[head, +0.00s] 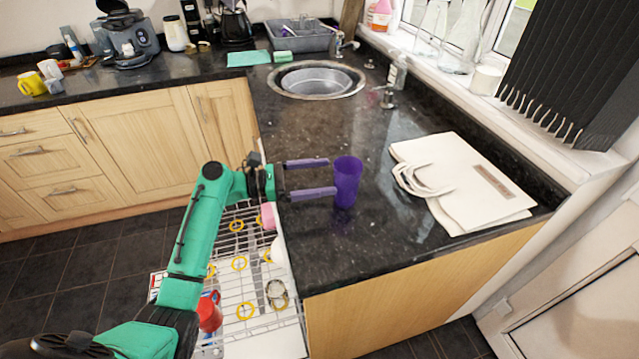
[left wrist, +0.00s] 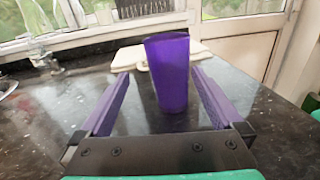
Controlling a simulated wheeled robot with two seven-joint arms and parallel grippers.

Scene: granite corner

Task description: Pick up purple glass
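The purple glass (head: 347,181) stands upright on the black granite counter (head: 300,242), near its front edge. It also shows in the left wrist view (left wrist: 168,72), ahead of and between the finger lines. My left gripper (head: 332,177) is open, with its two purple fingers pointing at the glass from the left. In the left wrist view the fingers (left wrist: 160,88) are spread wide with nothing held between them. The fingertips are close to the glass; whether they touch it I cannot tell. My right gripper is not in view.
A white bag (head: 465,180) lies flat right of the glass. A round sink (head: 316,80) is set in the counter behind. An open dishwasher rack (head: 240,250) with a red item (head: 209,312) is below the counter's left edge. The counter between glass and sink is clear.

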